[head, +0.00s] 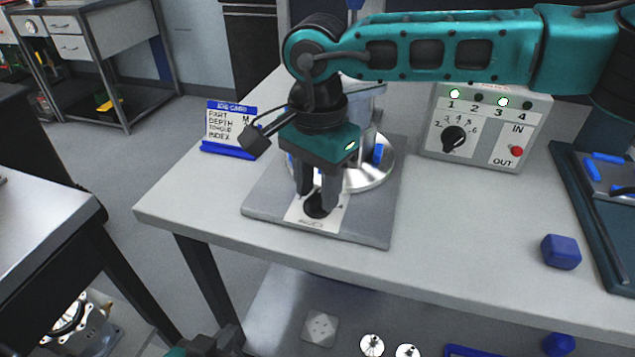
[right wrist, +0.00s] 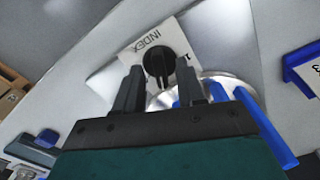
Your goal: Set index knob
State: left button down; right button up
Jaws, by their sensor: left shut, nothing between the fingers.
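The index knob (head: 318,206) is a black round knob on a white plate on the grey fixture base (head: 265,200). In the right wrist view the knob (right wrist: 159,61) sits on a plate lettered INDEX, with a "1" beside it. My right gripper (head: 318,200) points down over the knob. In the right wrist view its fingers (right wrist: 158,82) stand apart, with the knob seen between and beyond them and no clear contact. Fingers partly hide the plate's markings in the head view. My left gripper (head: 222,340) is shut and empty at the bottom edge, below the table.
A blue-framed job card (head: 231,128) stands behind left. A control box (head: 490,125) with lamps 1 and 3 lit, a black dial and a red button stands behind right. A silver round housing (head: 372,170) is on the fixture. A blue block (head: 560,252) lies right.

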grip_shut()
jog(key=shift+n, duration=0.4)
jog(key=n+b, duration=0.1)
jog(key=n, duration=0.2)
jog(key=shift+n, duration=0.3)
jog(key=shift+n+b, duration=0.5)
jog(key=shift+n, duration=1.7)
jog(key=shift+o, duration=0.2)
grip_release()
jog(key=shift+r, duration=0.15)
